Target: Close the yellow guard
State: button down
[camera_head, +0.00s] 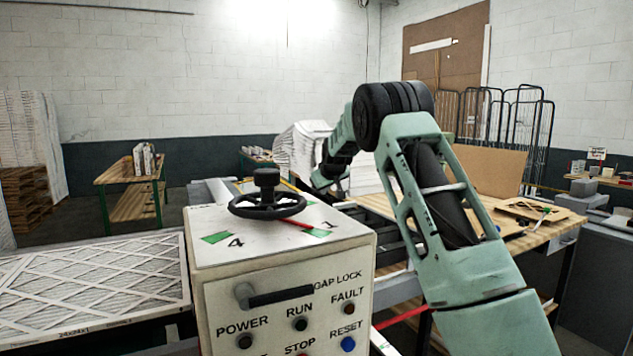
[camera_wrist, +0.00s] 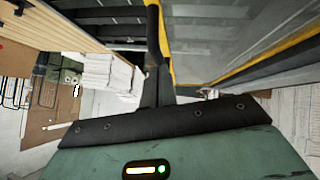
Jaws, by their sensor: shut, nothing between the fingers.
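The yellow guard (camera_wrist: 268,53) shows in the wrist view as a grey, see-through-looking panel with yellow edging, across the upper right. A thin dark upright bar (camera_wrist: 152,35) stands beside its left yellow edge. My gripper (camera_wrist: 157,72) is shut and empty, with its dark fingers close to the lower end of that bar. I cannot tell whether they touch. How far the guard stands open cannot be told.
The white control box (camera_head: 290,270) with a black handwheel (camera_head: 267,205) and buttons stands in front. A pleated filter (camera_head: 95,285) lies on the left. A wooden table (camera_head: 530,235) with cardboard is on the right. Wire cages (camera_head: 510,125) stand behind.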

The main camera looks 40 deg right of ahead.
notch_tip(320, 180, down, 13)
jog(key=d+m+t+y+b, duration=0.1)
jog(key=y+b, duration=0.3)
jog(key=b, duration=0.6)
jog(key=shift+s+d+f+m, duration=0.15)
jog(key=shift+s+d+m, duration=0.2)
jog(key=shift+d+m, duration=0.25)
